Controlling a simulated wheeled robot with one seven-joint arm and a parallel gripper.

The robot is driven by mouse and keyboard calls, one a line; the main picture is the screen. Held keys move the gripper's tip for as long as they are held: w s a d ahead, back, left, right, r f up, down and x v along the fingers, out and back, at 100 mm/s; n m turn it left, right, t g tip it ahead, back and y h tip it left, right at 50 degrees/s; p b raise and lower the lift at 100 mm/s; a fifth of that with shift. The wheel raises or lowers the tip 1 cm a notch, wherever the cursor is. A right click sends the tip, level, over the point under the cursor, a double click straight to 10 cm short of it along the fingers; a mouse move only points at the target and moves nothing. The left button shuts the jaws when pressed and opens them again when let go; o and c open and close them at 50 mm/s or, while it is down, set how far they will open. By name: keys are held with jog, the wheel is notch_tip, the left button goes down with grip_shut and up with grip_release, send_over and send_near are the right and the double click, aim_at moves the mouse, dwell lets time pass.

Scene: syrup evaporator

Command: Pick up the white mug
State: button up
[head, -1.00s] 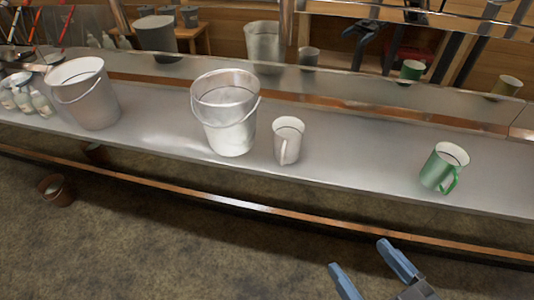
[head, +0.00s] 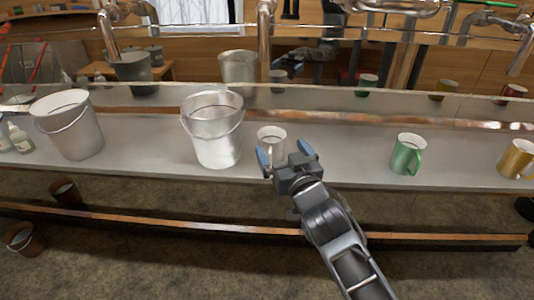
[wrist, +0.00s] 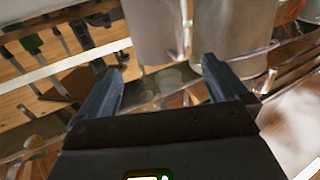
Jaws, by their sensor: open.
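The white mug (head: 271,137) stands upright on the grey metal counter, just right of a metal bucket. In the head view my gripper (head: 285,154) is in front of it and hides its lower part and handle. In the wrist view the white mug (wrist: 152,32) shows at the top, beyond the fingertips. My gripper (wrist: 163,66) is open, its two blue-grey fingers spread with nothing between them. The gap between fingers and mug is hard to judge.
A metal bucket (head: 213,135) stands close left of the mug, and another bucket (head: 70,128) is farther left. A green mug (head: 407,155) and a yellow mug (head: 516,160) stand to the right. A mirror-like panel behind the counter (head: 350,163) reflects them.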

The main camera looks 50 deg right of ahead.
aim_at(276, 143)
jog(key=shift+p+x, duration=0.55)
jog(key=shift+x, duration=2.6)
jog(key=shift+f, duration=0.1)
jog(key=shift+c, duration=0.4)
jog(key=c, duration=1.3)
